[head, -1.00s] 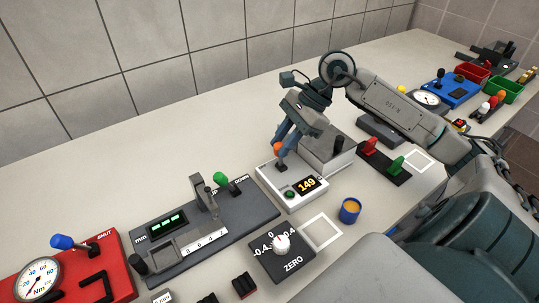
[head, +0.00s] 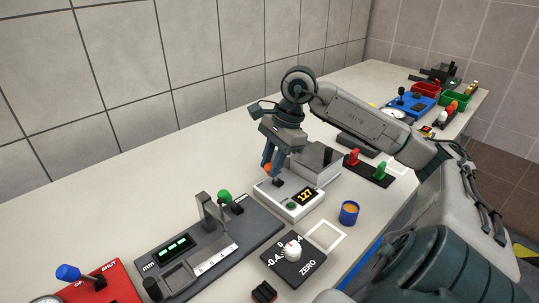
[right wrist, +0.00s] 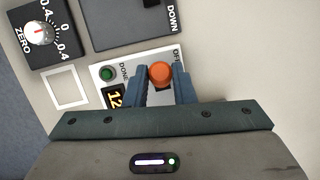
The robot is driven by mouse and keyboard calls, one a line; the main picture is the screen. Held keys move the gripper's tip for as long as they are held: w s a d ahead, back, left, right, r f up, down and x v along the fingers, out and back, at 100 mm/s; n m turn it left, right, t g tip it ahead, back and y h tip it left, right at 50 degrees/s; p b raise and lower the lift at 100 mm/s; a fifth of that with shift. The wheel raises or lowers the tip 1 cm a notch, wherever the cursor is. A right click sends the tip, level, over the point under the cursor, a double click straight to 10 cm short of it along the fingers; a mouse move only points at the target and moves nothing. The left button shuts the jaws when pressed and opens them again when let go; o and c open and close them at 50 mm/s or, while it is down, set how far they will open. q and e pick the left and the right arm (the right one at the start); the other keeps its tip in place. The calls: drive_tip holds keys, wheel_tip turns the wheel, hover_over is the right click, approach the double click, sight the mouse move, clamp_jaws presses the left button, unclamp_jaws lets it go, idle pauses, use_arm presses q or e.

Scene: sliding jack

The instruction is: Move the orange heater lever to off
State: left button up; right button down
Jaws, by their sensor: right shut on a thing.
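The orange heater lever (head: 267,168) stands on the white heater box (head: 302,212), whose display reads 127. In the right wrist view the lever's round orange knob (right wrist: 160,74) sits between the two blue-grey fingers, with lettering partly hidden beside it. My right gripper (head: 277,172) is shut on the lever, reaching down from above. It also shows in the right wrist view (right wrist: 165,84). A green button (right wrist: 107,73) is beside the display. My left gripper is not in view.
A grey block (head: 318,165) stands right behind the heater box. A grey gauge device with a green lever (head: 225,196) is to the left. Red and green levers (head: 367,166) are to the right.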

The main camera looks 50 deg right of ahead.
drive_tip(key=shift+f, duration=0.1)
drive_tip(key=c, duration=1.2)
unclamp_jaws()
drive_tip(key=shift+a, duration=0.1)
drive_tip(key=shift+d+r, duration=0.2)
drive_tip(key=shift+r, duration=0.3)
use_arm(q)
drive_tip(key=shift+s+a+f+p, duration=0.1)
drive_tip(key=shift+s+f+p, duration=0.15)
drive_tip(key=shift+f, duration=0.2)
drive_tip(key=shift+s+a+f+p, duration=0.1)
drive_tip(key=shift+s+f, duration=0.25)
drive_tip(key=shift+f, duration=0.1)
use_arm(e)
drive_tip(key=v, duration=1)
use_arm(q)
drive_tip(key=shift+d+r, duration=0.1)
